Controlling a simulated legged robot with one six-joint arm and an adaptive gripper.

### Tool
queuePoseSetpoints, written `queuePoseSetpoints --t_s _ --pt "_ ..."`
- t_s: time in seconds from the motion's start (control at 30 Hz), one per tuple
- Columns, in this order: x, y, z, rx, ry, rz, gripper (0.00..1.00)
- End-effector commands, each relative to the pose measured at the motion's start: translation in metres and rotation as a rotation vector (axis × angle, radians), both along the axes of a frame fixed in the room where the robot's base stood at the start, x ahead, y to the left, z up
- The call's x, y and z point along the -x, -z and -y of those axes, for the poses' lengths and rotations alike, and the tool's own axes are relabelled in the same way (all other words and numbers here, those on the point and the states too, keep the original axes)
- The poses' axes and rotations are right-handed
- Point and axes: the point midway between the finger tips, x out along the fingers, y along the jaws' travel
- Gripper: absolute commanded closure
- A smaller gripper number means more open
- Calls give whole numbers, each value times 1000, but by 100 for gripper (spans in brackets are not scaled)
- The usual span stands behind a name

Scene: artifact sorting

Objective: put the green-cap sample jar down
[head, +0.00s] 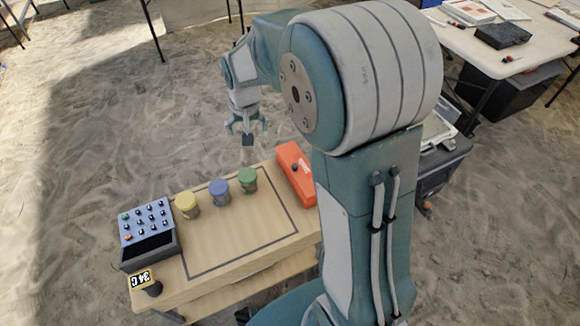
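The green-cap sample jar (248,181) stands upright on the wooden table (235,243), at the right end of a row of jars. It is inside the dark outlined rectangle, near its far edge. My gripper (247,129) is above and beyond the jar in the picture, apart from it, with its fingers spread. A small dark block shows between or just below the fingers; I cannot tell what it is. No jar is in the gripper.
A blue-cap jar (219,192) and a yellow-cap jar (187,204) stand left of the green one. A red-orange case (296,172) lies to the right. The outlined area's front is clear.

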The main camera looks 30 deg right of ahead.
Motion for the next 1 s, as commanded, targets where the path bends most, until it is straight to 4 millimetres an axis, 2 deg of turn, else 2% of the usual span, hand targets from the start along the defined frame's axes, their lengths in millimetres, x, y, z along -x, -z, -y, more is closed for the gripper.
queuePoseSetpoints --t_s 0.03,0.2,0.5,0.7,0.9,1.0 --pt "11 -16 0 3 -12 22 0" --pt "47 -55 0 11 -54 74 0" --pt "119 -103 0 33 -125 169 0" --pt "169 -121 0 51 -174 231 0" --pt "214 -126 0 70 -217 291 0" --pt "230 -125 0 79 -234 309 0"
